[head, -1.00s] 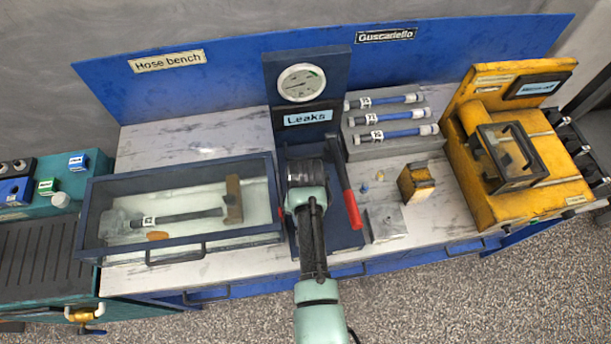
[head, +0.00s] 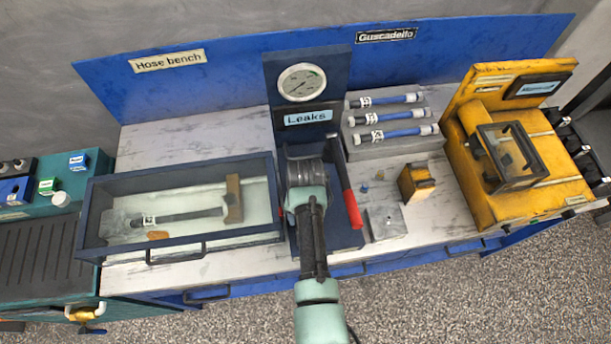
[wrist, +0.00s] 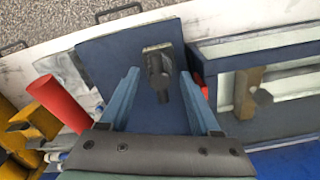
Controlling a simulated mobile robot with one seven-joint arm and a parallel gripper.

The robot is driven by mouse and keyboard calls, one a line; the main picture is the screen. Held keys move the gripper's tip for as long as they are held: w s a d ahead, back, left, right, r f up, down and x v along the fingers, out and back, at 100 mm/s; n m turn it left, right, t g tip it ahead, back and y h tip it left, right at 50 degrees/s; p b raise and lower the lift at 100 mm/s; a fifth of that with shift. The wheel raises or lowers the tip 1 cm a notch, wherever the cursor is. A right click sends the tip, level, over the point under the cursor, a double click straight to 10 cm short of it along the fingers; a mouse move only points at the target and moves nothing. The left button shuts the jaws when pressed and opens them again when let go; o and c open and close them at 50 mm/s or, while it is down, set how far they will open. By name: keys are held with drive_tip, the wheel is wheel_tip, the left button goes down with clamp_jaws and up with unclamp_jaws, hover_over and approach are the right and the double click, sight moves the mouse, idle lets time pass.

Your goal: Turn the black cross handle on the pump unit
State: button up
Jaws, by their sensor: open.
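The pump unit is a dark blue stand with a round gauge and a "Leaks" label (head: 308,118) on its upright panel. Its flat base plate (wrist: 105,50) shows in the wrist view. My gripper (wrist: 160,78) is open over this plate, with one blue finger on each side of a dark fitting (wrist: 158,68). I see no clear gap closed on it. I cannot make out a cross shape, so I cannot tell whether this fitting is the black cross handle. In the head view my arm and wrist hide this part of the unit and my fingertips.
A red-handled lever (head: 347,190) stands close on the right of my wrist; its red grip also shows in the wrist view (wrist: 58,103). A glass-topped water tank (head: 110,250) is on the left. Hoses on a grey rack (head: 400,147) and a yellow machine (head: 520,205) are on the right.

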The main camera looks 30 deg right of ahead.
drive_tip(key=shift+r, duration=0.1)
wheel_tip(320, 180, up, 13)
drive_tip(key=b, duration=0.2)
idle(0.7)
drive_tip(key=w+r+n+t+h+b, duration=0.2)
drive_tip(key=w+r+t, duration=0.6)
drive_tip(key=w+r, duration=0.45)
drive_tip(key=w+a+r+n+t+b, duration=0.15)
drive_tip(key=r+t, duration=0.25)
drive_tip(key=r, duration=0.5)
drive_tip(key=w+a+r+t+b, duration=0.1)
drive_tip(key=w+a+r+t, duration=0.2)
drive_tip(key=r, duration=0.6)
drive_tip(key=s+a+r+n+t, duration=0.1)
drive_tip(key=s+r+t, duration=0.3)
drive_tip(key=r, duration=0.4)
drive_tip(key=s+a+r+n+t+y+b, duration=0.1)
drive_tip(key=s+a+r+t, duration=0.3)
drive_tip(key=s+r, duration=0.3)
drive_tip(key=s+a+r+n+t+y+b, duration=0.1)
drive_tip(key=s+a+r+t, duration=0.2)
drive_tip(key=s+r, duration=0.3)
wheel_tip(320, 180, up, 3)
drive_tip(key=shift+a+r+t, duration=0.2)
drive_tip(key=shift+t, duration=0.5)
